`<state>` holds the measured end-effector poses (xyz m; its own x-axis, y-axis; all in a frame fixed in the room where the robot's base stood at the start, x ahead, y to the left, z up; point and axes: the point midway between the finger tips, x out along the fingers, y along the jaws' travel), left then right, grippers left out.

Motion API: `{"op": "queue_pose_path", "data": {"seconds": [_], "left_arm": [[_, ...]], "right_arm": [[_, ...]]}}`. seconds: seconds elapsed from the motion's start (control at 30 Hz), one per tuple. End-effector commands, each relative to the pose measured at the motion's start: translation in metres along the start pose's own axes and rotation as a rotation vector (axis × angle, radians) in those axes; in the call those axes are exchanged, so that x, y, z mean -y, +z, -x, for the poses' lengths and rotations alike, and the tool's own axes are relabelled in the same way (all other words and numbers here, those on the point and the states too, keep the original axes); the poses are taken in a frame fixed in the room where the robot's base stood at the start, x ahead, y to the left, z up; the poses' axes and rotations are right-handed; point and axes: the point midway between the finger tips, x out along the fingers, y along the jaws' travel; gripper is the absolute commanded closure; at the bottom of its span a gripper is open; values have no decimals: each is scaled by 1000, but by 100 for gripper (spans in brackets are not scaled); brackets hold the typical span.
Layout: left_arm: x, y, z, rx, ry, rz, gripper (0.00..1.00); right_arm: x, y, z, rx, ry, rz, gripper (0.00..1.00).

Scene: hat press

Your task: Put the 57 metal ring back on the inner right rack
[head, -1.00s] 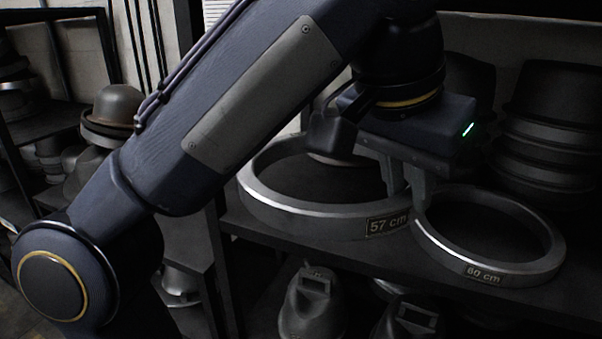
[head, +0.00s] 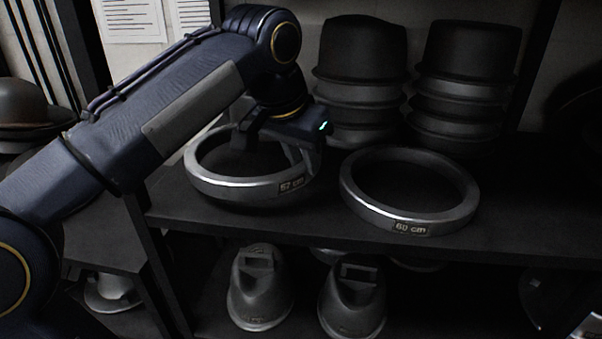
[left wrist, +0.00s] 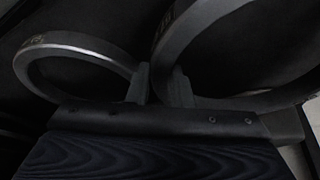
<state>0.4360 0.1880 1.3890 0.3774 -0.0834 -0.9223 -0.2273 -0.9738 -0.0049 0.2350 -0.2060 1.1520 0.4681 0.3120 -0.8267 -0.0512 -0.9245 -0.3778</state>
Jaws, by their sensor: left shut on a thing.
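The 57 cm metal ring (head: 225,186) is a wide silver band with its label at the front right. It is at the left end of the shelf, level or nearly so; I cannot tell whether it touches the board. My left gripper (head: 308,160) is shut on its right side, and the arm hides part of its back. In the left wrist view the fingers (left wrist: 160,90) straddle the wall of the larger-looking ring (left wrist: 225,103). The 60 cm ring (head: 365,205) lies flat on the shelf to the right, apart from the 57 ring. My right gripper is not in view.
Stacks of dark hat blocks (head: 360,90) and (head: 460,95) stand behind the rings. The dark shelf board (head: 540,225) is clear to the right of the 60 ring. Grey hat forms (head: 260,290) stand on the level below. A shelf post (head: 160,270) is at the left.

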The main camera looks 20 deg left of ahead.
Motion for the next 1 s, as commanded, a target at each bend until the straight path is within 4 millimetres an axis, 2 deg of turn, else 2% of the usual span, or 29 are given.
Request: {"op": "queue_pose_path", "data": {"seconds": [0.1, 0.3, 0.57, 0.6, 0.73, 1.0], "left_arm": [[7, -2, -12, 1, -2, 3, 100], [6, 9, -35, 0, -2, 0, 100], [6, 10, -38, -2, -1, 0, 100], [5, 10, -40, 1, 0, 1, 75], [5, 10, -39, 1, -1, 1, 59], [5, 10, -38, 0, -1, 1, 59]], "right_arm": [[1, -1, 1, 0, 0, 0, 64], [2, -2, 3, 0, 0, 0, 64], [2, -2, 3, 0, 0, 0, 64], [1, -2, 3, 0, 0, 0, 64], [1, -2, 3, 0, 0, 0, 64], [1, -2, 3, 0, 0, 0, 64]]}}
